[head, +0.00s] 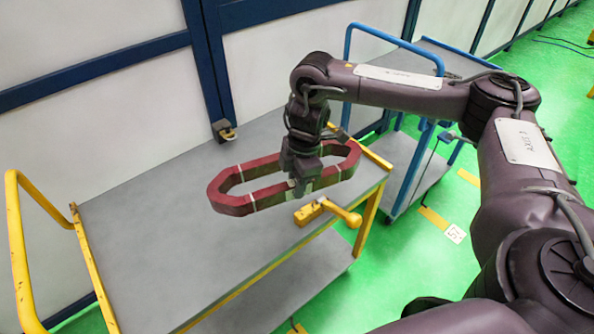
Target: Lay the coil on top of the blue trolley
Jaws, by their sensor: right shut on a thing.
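The coil (236,201) is a long dark-red loop with white bands and a greenish outer side. My right gripper (303,186) points down and is shut on the near long side of the coil, toward its right half. The coil appears held roughly level over the right part of the yellow trolley's grey top; the exact gap beneath it is hard to tell. The blue trolley (437,59) stands behind and to the right, with a grey top and blue rails, partly hidden by my right arm. My left gripper is not in view.
The yellow trolley (165,240) has a grey top and a tall yellow handle at left. A yellow tool or block with a handle (325,211) lies at its right front edge. A white wall with dark blue frames runs behind. Green floor is open at right.

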